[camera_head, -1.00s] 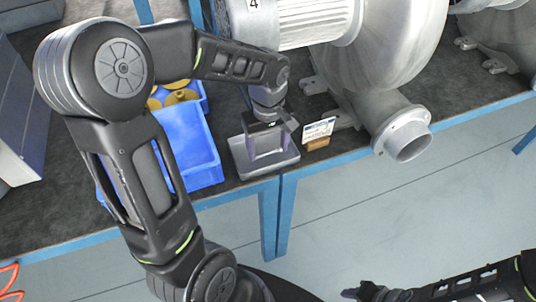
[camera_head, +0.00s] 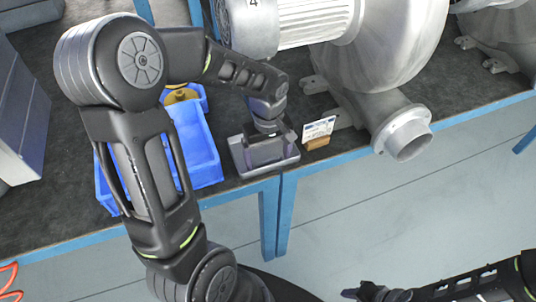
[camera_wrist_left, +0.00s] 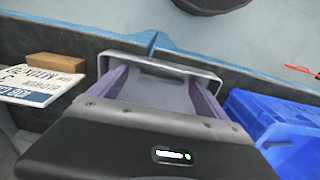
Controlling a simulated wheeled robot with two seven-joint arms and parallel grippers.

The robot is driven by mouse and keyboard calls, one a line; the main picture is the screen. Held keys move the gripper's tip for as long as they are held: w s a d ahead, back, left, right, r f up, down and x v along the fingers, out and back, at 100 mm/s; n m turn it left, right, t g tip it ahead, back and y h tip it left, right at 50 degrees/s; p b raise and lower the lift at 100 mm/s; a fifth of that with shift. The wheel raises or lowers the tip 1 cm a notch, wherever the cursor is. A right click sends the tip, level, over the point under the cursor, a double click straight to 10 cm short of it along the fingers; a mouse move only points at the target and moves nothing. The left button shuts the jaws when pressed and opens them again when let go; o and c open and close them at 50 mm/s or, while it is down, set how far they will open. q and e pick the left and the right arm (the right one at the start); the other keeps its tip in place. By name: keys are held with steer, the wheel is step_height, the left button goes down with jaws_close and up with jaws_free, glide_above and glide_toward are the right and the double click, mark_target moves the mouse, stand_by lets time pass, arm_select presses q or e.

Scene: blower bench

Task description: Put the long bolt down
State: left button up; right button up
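My left gripper (camera_head: 265,152) points down into a small grey tray (camera_head: 240,165) near the front edge of the bench. The long bolt cannot be picked out in either view; the gripper body hides part of the tray. My right gripper (camera_head: 372,292) is low at the bottom right, away from the bench, too small and dark to tell its opening.
A blue bin (camera_head: 205,172) stands just left of the tray, with yellow round parts (camera_head: 181,95) in a bin behind. A label card (camera_head: 318,128) on a brown block (camera_head: 318,143) is close on the right. A large grey blower (camera_head: 400,50) stands behind.

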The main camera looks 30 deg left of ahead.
mark_target(268, 160)
arm_select(q)
steer(key=shift+r, duration=0.1)
step_height(268, 160, up, 12)
steer(key=shift+r+p, duration=0.1)
steer(key=shift+p, duration=0.3)
stand_by(0.3)
stand_by(0.5)
